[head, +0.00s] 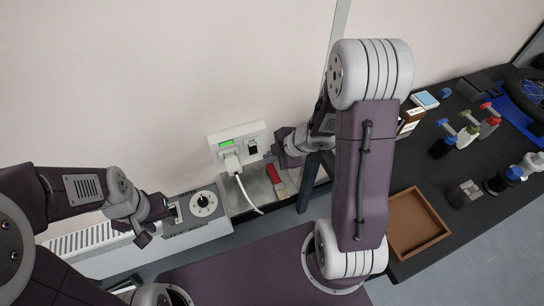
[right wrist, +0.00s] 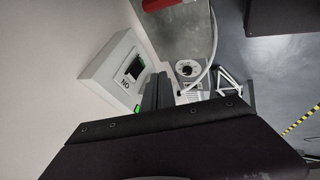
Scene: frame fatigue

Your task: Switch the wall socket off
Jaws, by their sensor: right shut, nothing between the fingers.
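The white wall socket (head: 262,129) is fixed to the wall, with a lit green display (head: 227,143), a dark rocker switch (head: 252,146) and a white plug (head: 232,163) with its cable hanging down. In the right wrist view the socket (right wrist: 103,72) shows the switch (right wrist: 135,67) beside letters that seem to read ON, inverted. My right gripper (head: 276,148) is shut and empty, just right of the switch; its dark fingers (right wrist: 157,92) appear apart from it. My left gripper (head: 153,221) is at the lower left, away from the socket; its jaw opening is unclear.
A red object (head: 273,173) lies below the socket. The dark table at right holds a brown tray (head: 440,234) and several small items. The wall left of the socket is clear.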

